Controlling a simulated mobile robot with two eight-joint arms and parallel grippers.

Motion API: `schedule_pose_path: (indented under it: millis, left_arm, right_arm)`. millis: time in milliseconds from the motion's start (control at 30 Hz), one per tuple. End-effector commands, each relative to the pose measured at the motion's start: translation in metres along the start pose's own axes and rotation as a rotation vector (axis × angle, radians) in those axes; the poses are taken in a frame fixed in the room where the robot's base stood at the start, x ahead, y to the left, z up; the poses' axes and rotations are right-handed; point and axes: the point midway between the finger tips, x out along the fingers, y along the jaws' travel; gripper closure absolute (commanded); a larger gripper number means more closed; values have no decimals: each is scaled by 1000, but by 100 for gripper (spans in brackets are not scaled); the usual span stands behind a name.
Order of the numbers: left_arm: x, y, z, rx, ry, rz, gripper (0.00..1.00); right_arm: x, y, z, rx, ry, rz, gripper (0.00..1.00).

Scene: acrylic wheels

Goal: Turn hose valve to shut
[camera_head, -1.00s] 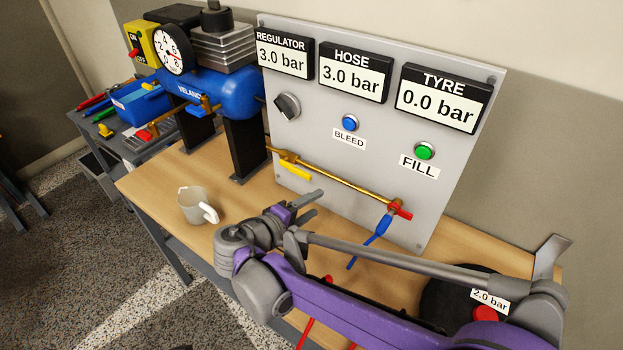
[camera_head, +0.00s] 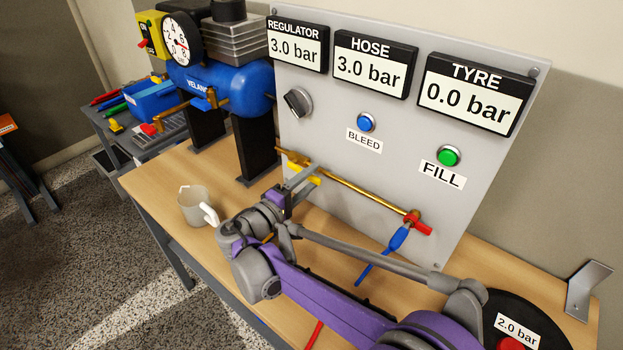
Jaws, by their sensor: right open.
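A brass pipe (camera_head: 355,190) runs along the lower part of the grey panel. At its left end is a valve with a yellow lever (camera_head: 315,181), partly hidden by my right gripper. In the camera_head view my right gripper (camera_head: 302,174) is open, with its fingers at the yellow lever; I cannot tell whether they touch it. The hose display (camera_head: 371,67) reads 3.0 bar. At the pipe's right end are a red handle (camera_head: 418,224) and a blue fitting (camera_head: 399,238). My left gripper is not in view.
A white mug (camera_head: 192,208) stands on the wooden bench (camera_head: 160,180) left of my right arm. The blue compressor (camera_head: 240,85) is behind it. The panel has a regulator knob (camera_head: 297,102), a blue bleed button (camera_head: 366,122) and a green fill button (camera_head: 448,155).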

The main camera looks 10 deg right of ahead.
Motion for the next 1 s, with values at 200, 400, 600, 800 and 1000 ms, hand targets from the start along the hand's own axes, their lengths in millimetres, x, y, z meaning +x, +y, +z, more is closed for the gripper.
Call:
schedule_pose_path:
  millis: [200, 400, 600, 800, 1000]
  left_arm:
    - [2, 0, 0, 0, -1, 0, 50]
    - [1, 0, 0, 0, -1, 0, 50]
    - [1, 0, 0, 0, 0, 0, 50]
    - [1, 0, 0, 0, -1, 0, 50]
    - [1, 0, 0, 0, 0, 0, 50]
  right_arm:
    - [11, 0, 0, 0, -1, 0, 45]
    - [11, 0, 0, 0, 0, 0, 45]
    - [11, 0, 0, 0, 0, 0, 79]
    - [10, 0, 0, 0, 0, 0, 100]
    - [10, 0, 0, 0, 0, 0, 100]
